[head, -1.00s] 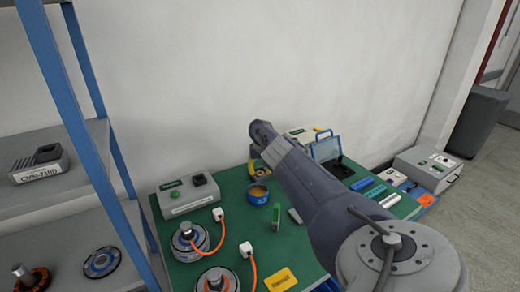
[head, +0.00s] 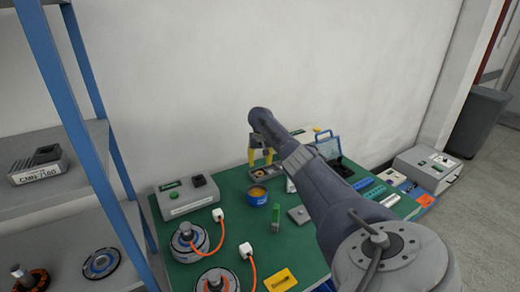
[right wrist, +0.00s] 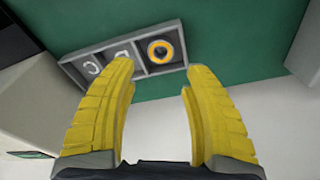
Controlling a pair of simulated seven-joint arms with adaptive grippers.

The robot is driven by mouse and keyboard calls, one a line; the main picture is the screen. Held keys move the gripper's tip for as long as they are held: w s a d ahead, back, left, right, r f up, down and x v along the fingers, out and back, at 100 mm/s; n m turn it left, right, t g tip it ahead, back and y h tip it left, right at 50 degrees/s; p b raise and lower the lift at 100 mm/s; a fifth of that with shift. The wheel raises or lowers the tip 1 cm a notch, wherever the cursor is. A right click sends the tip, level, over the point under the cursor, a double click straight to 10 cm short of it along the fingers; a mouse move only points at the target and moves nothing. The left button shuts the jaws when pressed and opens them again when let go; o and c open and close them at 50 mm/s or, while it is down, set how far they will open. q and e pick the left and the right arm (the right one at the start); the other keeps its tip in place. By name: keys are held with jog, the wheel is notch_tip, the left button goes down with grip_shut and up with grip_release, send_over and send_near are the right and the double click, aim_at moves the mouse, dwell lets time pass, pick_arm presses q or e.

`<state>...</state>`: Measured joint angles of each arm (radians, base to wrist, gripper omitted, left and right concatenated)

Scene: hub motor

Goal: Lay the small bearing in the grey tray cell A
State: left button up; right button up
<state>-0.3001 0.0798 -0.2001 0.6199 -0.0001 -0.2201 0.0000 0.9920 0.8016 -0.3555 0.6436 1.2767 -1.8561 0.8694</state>
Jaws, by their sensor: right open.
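The grey tray (right wrist: 138,58) shows in the right wrist view as a row of three cells on the green mat. A small ring with an orange-yellow edge and dark centre, apparently the small bearing (right wrist: 160,50), lies in the right-hand cell. In the head view the right gripper (head: 261,160) is above the tray (head: 266,172) at the back. My left gripper is not in view.
A grey control box (head: 188,196) is at the left, with wired hub motors (head: 190,240) in front. A green upright item (head: 276,216) and grey block (head: 298,214) stand nearby. A blue-framed shelf (head: 65,85) rises at left.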

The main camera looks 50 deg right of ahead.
jog(key=shift+s+a+r, duration=0.1)
jog(key=shift+s+r, duration=0.05)
jog(key=shift+r, duration=1.25)
jog(key=shift+s+a+r, duration=0.1)
jog(key=shift+r, duration=1.25)
